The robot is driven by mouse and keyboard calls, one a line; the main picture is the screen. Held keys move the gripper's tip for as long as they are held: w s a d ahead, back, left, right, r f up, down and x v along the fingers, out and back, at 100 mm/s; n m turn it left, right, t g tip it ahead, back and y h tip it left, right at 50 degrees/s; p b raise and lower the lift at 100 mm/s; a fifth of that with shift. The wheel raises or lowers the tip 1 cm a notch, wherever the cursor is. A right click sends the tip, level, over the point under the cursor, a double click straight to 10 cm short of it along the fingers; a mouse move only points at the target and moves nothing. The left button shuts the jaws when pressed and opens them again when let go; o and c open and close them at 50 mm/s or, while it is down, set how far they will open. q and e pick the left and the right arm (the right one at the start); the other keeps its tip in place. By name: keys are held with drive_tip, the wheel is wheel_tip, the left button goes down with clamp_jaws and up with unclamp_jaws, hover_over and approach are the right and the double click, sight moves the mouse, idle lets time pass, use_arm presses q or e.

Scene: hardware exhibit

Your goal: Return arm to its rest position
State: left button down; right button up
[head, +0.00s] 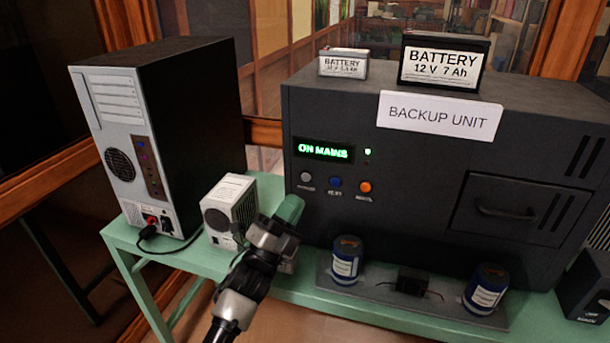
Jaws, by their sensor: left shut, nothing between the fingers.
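My left arm comes in from the lower edge, left of the middle. Its gripper (288,210) has green fingertips and is shut and empty. It is in front of the lower left corner of the dark backup unit (400,200), near its row of buttons. I cannot tell whether the fingertips touch the unit. The unit's display (323,150) reads "ON MAINS" in green, with a small green light beside it. My right gripper is not in view.
A computer tower (180,130) and a small white power supply box (229,208) stand left on the green table (265,187). Two batteries (343,63) (443,62) sit on the unit. A tray (345,290) with two blue cans (346,260) (486,288) lies in front.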

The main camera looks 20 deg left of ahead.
use_arm(q)
drive_tip(key=s+a+f+n+g+y, duration=0.2)
drive_tip(key=s+f+n+g+y, duration=0.4)
drive_tip(key=f, duration=0.3)
drive_tip(key=s+a+f+n+g+y, duration=0.2)
drive_tip(key=s+f+n+g+y, duration=0.25)
drive_tip(key=f+n, duration=0.35)
drive_tip(key=s+f+n+g, duration=0.25)
drive_tip(key=s+g, duration=0.25)
drive_tip(key=s, duration=0.6)
drive_tip(key=s+f+n+g, duration=0.25)
drive_tip(key=s+g, duration=0.25)
drive_tip(key=s, duration=0.5)
wheel_tip(320, 180, down, 26)
drive_tip(key=g+p, duration=0.1)
drive_tip(key=s+a+f+g, duration=0.1)
drive_tip(key=s+a+f, duration=0.1)
drive_tip(key=s+f, duration=1.3)
drive_tip(key=shift+s+a+m+p, duration=0.3)
drive_tip(key=shift+s+m+p, duration=0.15)
drive_tip(key=shift+s, duration=0.45)
